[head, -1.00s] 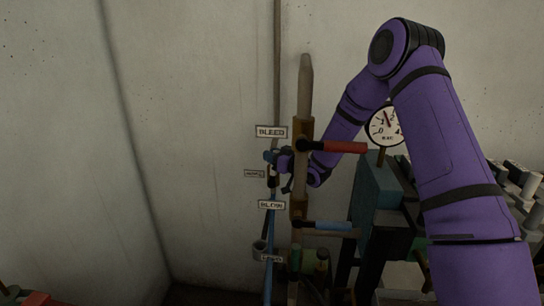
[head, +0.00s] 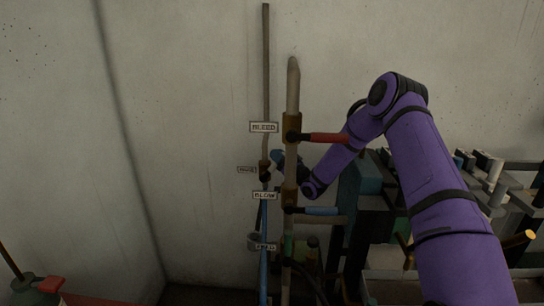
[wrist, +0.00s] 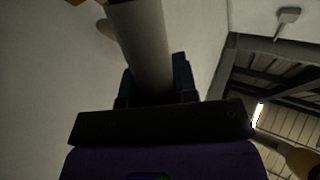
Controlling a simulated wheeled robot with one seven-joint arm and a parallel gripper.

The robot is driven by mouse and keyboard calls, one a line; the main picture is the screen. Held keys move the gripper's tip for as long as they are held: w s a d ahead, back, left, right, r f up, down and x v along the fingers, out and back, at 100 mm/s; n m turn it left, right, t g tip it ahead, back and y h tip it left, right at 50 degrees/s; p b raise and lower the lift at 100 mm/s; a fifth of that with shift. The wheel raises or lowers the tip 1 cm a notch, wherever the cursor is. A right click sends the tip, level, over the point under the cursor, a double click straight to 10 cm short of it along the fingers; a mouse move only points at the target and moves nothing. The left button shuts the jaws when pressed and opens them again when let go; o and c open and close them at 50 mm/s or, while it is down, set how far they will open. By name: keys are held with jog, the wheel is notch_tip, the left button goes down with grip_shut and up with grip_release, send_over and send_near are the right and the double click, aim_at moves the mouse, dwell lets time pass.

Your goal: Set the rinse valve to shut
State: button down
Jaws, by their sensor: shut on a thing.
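The rinse valve (head: 264,171) sits on the thin rear pipe, beside a small label (head: 246,170) whose lettering is too small to read surely. My gripper (head: 277,158) is at this valve, partly hidden behind the thick front pipe (head: 292,88). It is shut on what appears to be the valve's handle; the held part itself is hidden. In the wrist view a broad grey cylinder (wrist: 140,45) crosses in front of my gripper's dark fingers (wrist: 153,82) and blocks sight of the grip. The handle's exact angle cannot be told.
The front pipe carries a red lever (head: 325,138) near the BLEED label (head: 264,127) and a blue lever (head: 320,211) near the BLOW label (head: 265,195). Both stick out right, close to my arm. Machinery (head: 365,190) stands right. The left wall is clear.

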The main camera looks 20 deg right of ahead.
jog(key=shift+d+f, duration=0.1)
jog(key=shift+d, duration=0.05)
dwell(0.3)
jog(key=c, duration=0.9)
grip_release()
